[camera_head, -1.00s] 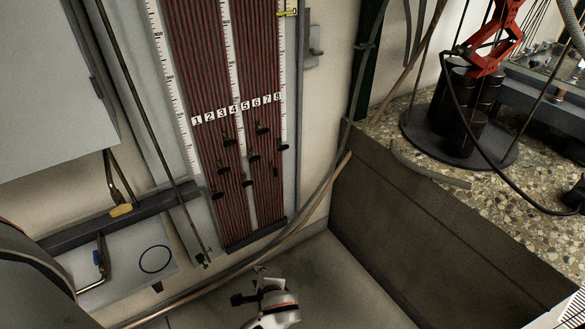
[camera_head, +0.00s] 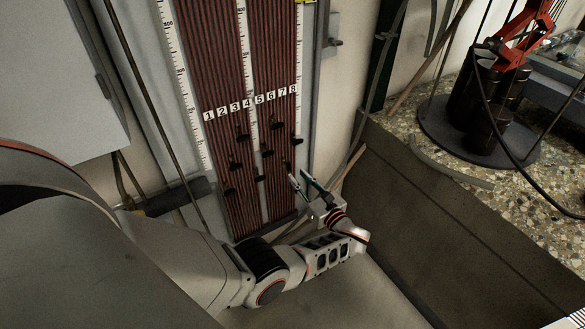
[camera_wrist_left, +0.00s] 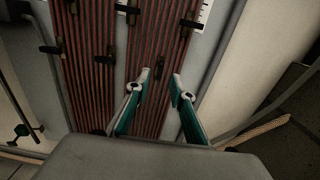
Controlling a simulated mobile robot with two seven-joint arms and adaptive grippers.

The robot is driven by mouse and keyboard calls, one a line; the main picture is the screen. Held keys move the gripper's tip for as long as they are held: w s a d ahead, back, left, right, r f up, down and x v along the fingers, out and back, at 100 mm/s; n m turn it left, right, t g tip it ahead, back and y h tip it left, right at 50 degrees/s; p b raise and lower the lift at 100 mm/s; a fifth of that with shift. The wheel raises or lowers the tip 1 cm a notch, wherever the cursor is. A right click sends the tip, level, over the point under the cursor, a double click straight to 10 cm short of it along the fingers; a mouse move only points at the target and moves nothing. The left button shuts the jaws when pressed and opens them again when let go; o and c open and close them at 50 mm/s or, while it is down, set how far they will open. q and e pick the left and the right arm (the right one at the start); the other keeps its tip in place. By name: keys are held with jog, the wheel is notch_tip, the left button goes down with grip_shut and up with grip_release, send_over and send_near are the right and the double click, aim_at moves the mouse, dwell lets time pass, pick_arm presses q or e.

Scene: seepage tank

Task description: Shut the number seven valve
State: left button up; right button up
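The number seven valve (camera_head: 288,165) is a small dark handle on the lower right part of the tube board, under the row of number labels. My left gripper (camera_head: 297,175) is just below and right of it, with its two teal fingers apart and nothing held. In the left wrist view, my left gripper (camera_wrist_left: 160,75) is open and points at the tubes. A dark valve (camera_wrist_left: 160,68), seemingly number seven, lies between its fingertips. I cannot tell the remaining gap in depth or whether they touch. My right gripper is not in view.
A grey metal frame borders the board. A stone-speckled ledge (camera_head: 440,165) with a red jack (camera_head: 520,40) is at the right.

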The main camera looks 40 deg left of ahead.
aim_at(288, 167)
pick_arm(q)
jog(key=x, duration=0.5)
jog(key=shift+w+a, duration=0.15)
jog(key=shift+a, duration=0.15)
grip_shut()
